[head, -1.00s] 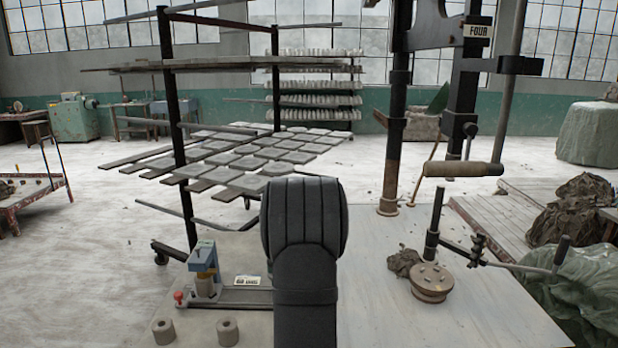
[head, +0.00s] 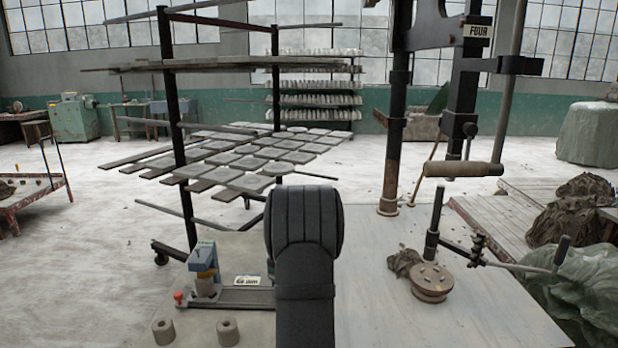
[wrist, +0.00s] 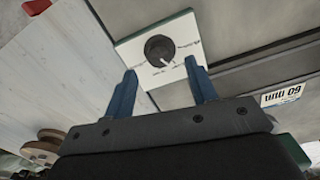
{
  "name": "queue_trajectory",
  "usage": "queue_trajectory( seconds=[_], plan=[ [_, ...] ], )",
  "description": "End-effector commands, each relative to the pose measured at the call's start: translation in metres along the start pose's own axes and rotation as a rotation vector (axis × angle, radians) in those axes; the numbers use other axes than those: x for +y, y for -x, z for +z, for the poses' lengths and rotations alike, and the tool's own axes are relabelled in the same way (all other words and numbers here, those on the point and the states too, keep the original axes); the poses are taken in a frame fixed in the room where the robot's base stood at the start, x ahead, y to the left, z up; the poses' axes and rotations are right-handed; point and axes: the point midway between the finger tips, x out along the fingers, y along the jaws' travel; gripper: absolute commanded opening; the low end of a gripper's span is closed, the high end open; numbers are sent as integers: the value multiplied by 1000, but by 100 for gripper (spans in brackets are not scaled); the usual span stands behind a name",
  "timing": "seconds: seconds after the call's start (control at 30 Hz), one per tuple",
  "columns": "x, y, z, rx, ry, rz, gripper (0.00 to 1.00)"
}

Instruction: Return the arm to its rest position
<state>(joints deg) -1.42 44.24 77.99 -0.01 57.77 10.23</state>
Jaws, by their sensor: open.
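My gripper (wrist: 161,66) shows in the wrist view with its two blue fingers spread apart and nothing held between them. Beyond the fingertips is a white panel (wrist: 183,33) with a round black knob; I cannot tell whether the fingers touch it. In the head view my dark grey arm stands in the middle and hides the gripper.
On the bench are a blue cutting fixture (head: 203,258), two clay rings (head: 163,331) (head: 228,332), a dark clay lump (head: 403,262) and a round brass plate (head: 432,283). A tile rack (head: 180,110) stands behind.

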Motion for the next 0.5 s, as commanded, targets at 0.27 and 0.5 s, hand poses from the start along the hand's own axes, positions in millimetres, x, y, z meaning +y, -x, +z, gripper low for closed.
queue_trajectory(
  seconds=[0.27, 0.5],
  plan=[
    [0, -42, 0, 1, 49, 0, 52],
    [0, -42, 0, 0, 245, 0, 52]
  ],
)
